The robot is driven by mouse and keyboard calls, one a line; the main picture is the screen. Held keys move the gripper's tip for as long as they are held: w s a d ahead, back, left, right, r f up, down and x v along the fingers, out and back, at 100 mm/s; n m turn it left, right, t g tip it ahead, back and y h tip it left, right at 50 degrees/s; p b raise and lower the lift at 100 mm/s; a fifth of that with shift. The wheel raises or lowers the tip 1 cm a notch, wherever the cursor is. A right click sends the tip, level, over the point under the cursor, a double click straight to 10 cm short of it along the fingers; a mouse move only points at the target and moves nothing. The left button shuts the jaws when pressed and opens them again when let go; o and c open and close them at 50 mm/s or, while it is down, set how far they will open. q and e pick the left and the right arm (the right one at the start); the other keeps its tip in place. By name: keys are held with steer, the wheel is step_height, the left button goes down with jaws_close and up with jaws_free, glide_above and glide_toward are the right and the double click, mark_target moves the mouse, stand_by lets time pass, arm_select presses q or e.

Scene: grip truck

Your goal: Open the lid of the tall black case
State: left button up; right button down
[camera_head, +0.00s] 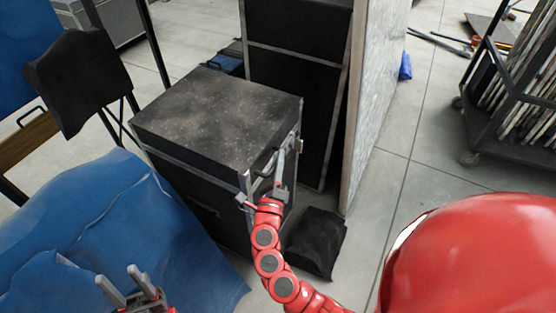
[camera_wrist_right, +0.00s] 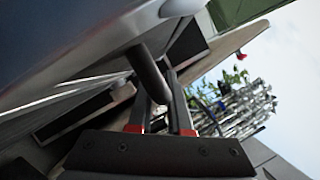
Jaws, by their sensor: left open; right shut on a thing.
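The tall black case (camera_head: 175,178) stands left of centre in the head view, with metal edging and a dusty, scuffed black lid (camera_head: 215,112). The lid lies flat and looks closed, with its seam below the top. My right gripper (camera_head: 268,182) is at the case's right side, near the lid seam. In the right wrist view the right gripper (camera_wrist_right: 160,95) is shut on a dark bar-like handle (camera_wrist_right: 147,70). The exact join of this handle to the lid is partly hidden. My left gripper (camera_head: 130,282) is open and empty at the bottom left, apart from the case.
Blue cloth (camera_head: 85,225) covers something at the front left. A taller black case (camera_head: 295,95) and a pale panel (camera_head: 375,100) stand behind. A black bag (camera_head: 316,240) lies on the floor right of the case. A loaded cart (camera_head: 510,125) is far right, with open floor before it.

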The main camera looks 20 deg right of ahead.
steer(key=shift+r, duration=0.15)
steer(key=w+a+r+n+y+p, duration=0.1)
steer(key=w+a+r+n+p, duration=0.1)
steer(key=r+p, duration=0.6)
steer(key=w+a+r+n+g+p, duration=0.1)
steer(key=w+a+r+n+p, duration=0.1)
steer(key=r+p, duration=0.7)
steer(key=w+a+r+n+y+p, duration=0.1)
steer(key=w+a+r+n+p, duration=0.2)
steer(key=p, duration=1.2)
steer(key=shift+w+r+g+y+p, duration=0.35)
steer(key=shift+w+r, duration=0.75)
steer(key=shift+r, duration=1.55)
steer(key=shift+a, duration=0.1)
steer(key=c, duration=0.8)
jaws_free()
steer(key=shift+c, duration=0.2)
steer(key=b+v, duration=0.5)
steer(key=v, duration=1.2)
steer(key=shift+s+a+f, duration=0.15)
steer(key=shift+f, duration=0.05)
